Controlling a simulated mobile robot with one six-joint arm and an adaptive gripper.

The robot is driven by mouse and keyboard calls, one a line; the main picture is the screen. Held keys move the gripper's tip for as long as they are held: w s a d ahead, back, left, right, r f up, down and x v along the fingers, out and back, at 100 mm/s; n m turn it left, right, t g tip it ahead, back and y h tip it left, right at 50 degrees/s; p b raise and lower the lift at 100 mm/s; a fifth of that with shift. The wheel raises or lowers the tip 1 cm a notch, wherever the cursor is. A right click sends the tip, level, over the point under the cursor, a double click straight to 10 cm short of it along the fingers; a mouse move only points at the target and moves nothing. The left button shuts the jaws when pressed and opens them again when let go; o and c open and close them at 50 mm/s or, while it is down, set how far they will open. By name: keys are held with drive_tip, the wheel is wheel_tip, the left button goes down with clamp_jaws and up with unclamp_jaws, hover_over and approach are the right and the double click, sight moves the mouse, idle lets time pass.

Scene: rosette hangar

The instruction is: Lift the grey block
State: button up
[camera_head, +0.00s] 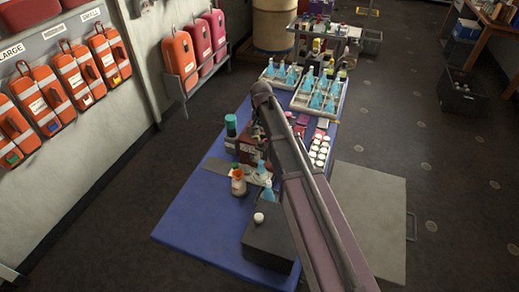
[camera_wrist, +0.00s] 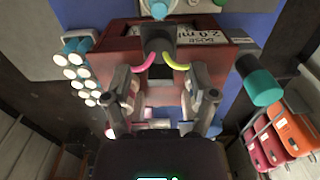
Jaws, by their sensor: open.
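In the wrist view, a small dark grey block (camera_wrist: 158,38) sits at the red box (camera_wrist: 215,52), with a pink and a yellow curved piece at its sides. The red box has a white label and also shows in the head view (camera_head: 247,150). My gripper (camera_wrist: 158,86) is open, its two fingers apart in front of the red box. The grey block appears just beyond the fingertips, roughly centred between them; I see no contact. In the head view my gripper is small and mostly hidden behind my arm, and I cannot make out the grey block there.
Orange cases (camera_head: 75,75) hang on the left wall. Dark floor lies right.

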drive_tip(key=shift+r+p, duration=2.1)
drive_tip(key=shift+r, duration=0.25)
drive_tip(key=shift+s, duration=0.1)
drive_tip(key=shift+s+d, duration=0.2)
drive_tip(key=shift+s, duration=0.05)
drive_tip(key=s+d+n, duration=0.2)
drive_tip(key=s+d, duration=0.5)
drive_tip(key=s, duration=0.3)
drive_tip(key=s+d+f+n+b, duration=0.1)
drive_tip(key=s+d+n, duration=0.1)
drive_tip(key=s+d, duration=0.5)
drive_tip(key=s, duration=0.4)
drive_tip(key=shift+s, duration=0.2)
